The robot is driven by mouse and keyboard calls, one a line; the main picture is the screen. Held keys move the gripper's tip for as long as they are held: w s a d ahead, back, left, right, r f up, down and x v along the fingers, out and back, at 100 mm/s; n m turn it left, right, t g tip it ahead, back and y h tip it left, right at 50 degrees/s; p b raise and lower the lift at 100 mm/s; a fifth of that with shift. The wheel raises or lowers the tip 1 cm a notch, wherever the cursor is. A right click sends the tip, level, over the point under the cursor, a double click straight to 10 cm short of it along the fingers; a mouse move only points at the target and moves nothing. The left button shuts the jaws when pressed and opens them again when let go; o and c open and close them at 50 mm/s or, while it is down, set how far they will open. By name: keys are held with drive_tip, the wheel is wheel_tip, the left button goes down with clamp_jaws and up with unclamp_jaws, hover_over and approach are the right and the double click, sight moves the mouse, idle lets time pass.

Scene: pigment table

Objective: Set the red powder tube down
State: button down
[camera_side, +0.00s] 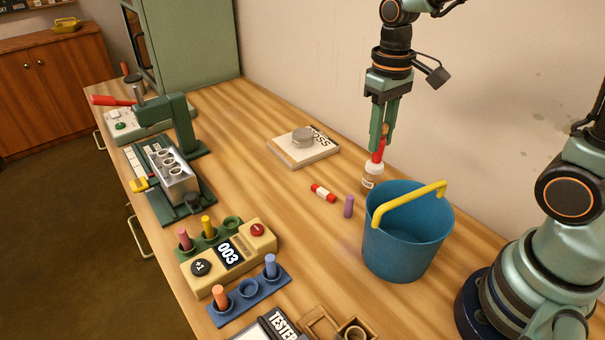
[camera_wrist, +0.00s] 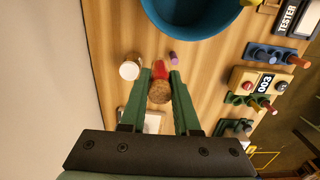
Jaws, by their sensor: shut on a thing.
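My gripper (camera_side: 383,142) is shut on the red powder tube (camera_side: 379,151), whose brown cork top sits between the fingers. The tube hangs close to upright, and in the side view its lower end overlaps the top of a small white bottle (camera_side: 373,178). In the wrist view the red tube (camera_wrist: 160,68) shows between the fingertips (camera_wrist: 164,76), with the white bottle (camera_wrist: 130,68) apart to its left. I cannot tell how far the tube's bottom is above the wooden table.
A blue bucket (camera_side: 392,255) with a yellow handle stands close by. A purple tube (camera_side: 348,206) stands and a red-and-white piece (camera_side: 323,193) lies nearby. A book (camera_side: 318,156) with a grey disc lies behind. Racks with tubes (camera_side: 249,297) and a green press (camera_side: 180,125) stand left.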

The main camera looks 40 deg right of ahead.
drive_tip(key=shift+a, duration=0.1)
drive_tip(key=s+a+r+n, duration=0.2)
drive_tip(key=s+a+n, duration=0.2)
drive_tip(key=a+n, duration=0.4)
drive_tip(key=s+a+r+n, duration=0.3)
drive_tip(key=s+a+n, duration=0.2)
drive_tip(key=a+n, duration=0.4)
drive_tip(key=shift+s+a, duration=0.15)
drive_tip(key=shift+a, duration=0.05)
drive_tip(key=shift+f, duration=0.1)
wheel_tip(320, 180, down, 19)
drive_tip(key=shift+f, duration=0.2)
drive_tip(key=shift+f, duration=0.15)
drive_tip(key=c, duration=0.6)
unclamp_jaws()
drive_tip(key=shift+c, duration=0.2)
